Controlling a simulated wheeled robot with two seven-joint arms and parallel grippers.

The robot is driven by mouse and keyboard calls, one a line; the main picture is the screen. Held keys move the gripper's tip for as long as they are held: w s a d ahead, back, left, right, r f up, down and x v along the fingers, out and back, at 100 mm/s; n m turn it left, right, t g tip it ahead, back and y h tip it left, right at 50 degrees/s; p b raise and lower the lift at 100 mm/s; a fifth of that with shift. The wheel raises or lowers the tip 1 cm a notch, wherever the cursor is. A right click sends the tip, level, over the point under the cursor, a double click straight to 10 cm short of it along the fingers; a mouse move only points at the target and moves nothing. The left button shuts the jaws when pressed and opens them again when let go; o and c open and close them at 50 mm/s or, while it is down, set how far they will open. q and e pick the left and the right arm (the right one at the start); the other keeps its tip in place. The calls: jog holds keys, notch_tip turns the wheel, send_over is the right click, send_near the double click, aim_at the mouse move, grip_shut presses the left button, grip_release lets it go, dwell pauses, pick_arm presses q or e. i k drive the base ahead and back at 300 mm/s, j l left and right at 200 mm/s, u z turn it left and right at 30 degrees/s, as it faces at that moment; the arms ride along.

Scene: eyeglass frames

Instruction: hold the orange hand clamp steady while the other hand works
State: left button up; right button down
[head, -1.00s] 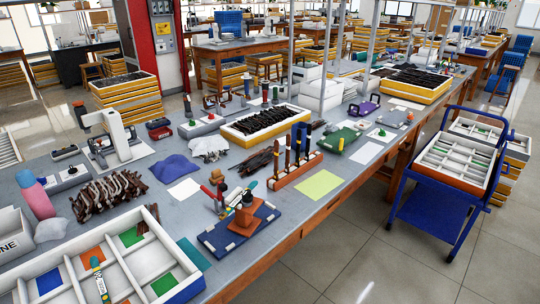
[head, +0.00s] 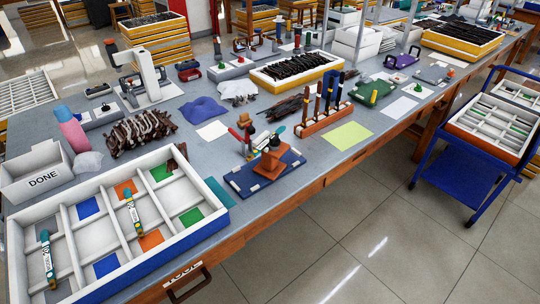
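An orange clamp-like piece (head: 271,160) stands upright on a dark blue board (head: 242,180) near the front edge of the bench. I take it to be the orange hand clamp. Red, dark and teal-white tools (head: 245,141) stand close behind it and partly overlap it, so I cannot tell whether they touch. Neither of my grippers shows in the head view.
A white divided tray (head: 215,207) with coloured squares and two teal-white pieces fills the front left. A white DONE bin (head: 34,175) is behind it. An orange rack of upright tools (head: 328,123) and a yellow-green sheet (head: 347,135) are right of the board.

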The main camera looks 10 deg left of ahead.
aim_at(274, 143)
jog(key=i+l+u, duration=0.1)
jog(key=u, duration=0.3)
jog(key=l+u, duration=0.1)
jog(key=u, duration=0.3)
jog(key=i+l+u, duration=0.15)
jog(key=u, duration=0.2)
jog(key=i+l+u, duration=0.2)
jog(key=l, duration=0.5)
jog(key=i+l+u, duration=0.2)
jog(key=l, duration=0.5)
jog(key=l+u, duration=0.2)
jog(key=l, duration=0.55)
jog(key=k, duration=0.05)
